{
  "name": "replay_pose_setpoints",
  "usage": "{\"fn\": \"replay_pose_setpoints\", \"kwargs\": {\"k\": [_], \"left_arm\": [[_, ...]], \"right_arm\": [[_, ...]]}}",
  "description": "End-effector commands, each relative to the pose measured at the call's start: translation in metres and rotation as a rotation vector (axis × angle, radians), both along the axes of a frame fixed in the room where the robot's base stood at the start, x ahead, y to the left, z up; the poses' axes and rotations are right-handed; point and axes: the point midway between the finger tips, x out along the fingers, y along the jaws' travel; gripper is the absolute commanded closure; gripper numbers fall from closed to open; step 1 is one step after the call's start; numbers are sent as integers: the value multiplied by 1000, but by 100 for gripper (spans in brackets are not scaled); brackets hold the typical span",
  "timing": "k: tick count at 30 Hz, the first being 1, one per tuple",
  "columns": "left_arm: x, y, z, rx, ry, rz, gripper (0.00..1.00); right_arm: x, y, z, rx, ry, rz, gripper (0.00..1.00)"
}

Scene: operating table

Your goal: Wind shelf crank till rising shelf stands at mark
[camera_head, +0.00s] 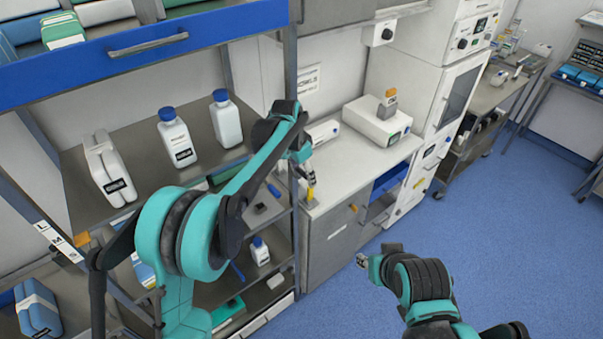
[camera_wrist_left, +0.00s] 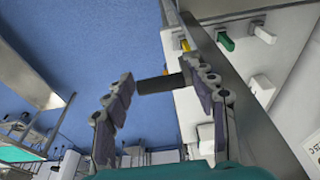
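A shelf unit on the left holds a grey shelf (camera_head: 143,143) with white bottles on it. A white strip lettered L, M, S (camera_head: 57,240) runs down its front post, with an orange tag (camera_head: 82,240) beside the M and S. My left gripper (camera_head: 309,176) is at the unit's right side, close to a small yellow part (camera_head: 311,193). In the left wrist view its fingers (camera_wrist_left: 155,82) are spread, with a dark cylindrical handle, seemingly the crank's (camera_wrist_left: 160,84), between the tips; contact is unclear. My right gripper (camera_head: 362,261) is low over the floor, small and partly hidden.
A blue drawer (camera_head: 140,50) overhangs the shelf at top left. A cabinet with a white counter (camera_head: 345,165) stands right of my left gripper and carries a white device (camera_head: 377,122). Blue floor (camera_head: 510,240) is open on the right.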

Motion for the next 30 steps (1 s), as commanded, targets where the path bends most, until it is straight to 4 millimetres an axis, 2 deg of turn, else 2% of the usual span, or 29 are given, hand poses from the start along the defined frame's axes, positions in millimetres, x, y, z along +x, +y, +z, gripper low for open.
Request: {"fn": "replay_pose_setpoints", "kwargs": {"k": [1,17,23,30], "left_arm": [[0,-5,2,-10,-2,-8,37],[1,-4,3,-29,-21,-5,37],[-3,6,-1,-153,-113,2,37],[-12,21,-12,-419,-306,11,37]], "right_arm": [[0,0,0,0,0,0,64],[0,0,-2,0,0,0,64],[0,0,-17,0,0,0,64],[0,0,-51,0,0,0,64]]}}
